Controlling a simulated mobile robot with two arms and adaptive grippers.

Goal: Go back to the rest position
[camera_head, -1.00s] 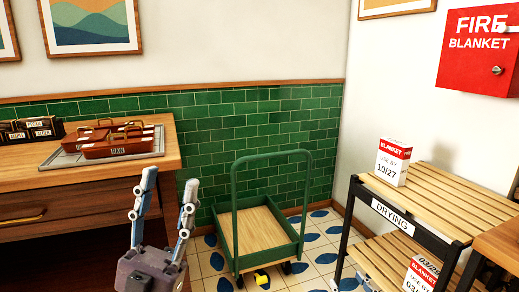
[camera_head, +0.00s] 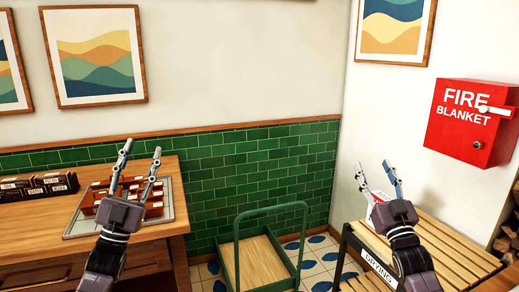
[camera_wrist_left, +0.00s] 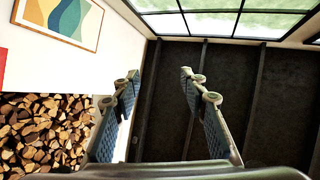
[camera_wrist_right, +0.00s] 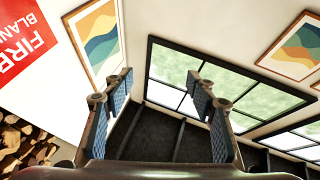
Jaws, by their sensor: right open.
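My left gripper (camera_head: 138,168) is raised in front of the wooden counter in the head view, fingers pointing up. Its fingers are spread apart and empty, and the left wrist view (camera_wrist_left: 160,110) shows nothing between them. My right gripper (camera_head: 378,176) is raised in front of the slatted drying rack at the right, fingers up. It is open and empty, and the right wrist view (camera_wrist_right: 163,105) shows only wall, windows and dark ceiling beyond its fingers.
The wooden counter (camera_head: 40,228) bears a tray (camera_head: 78,228) with reddish-brown boxes, partly hidden by my left gripper. A green cart (camera_head: 228,258) stands between the grippers. The drying rack (camera_head: 452,232) bears a red-and-white box, mostly hidden. A red fire blanket box (camera_head: 455,140) hangs on the wall.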

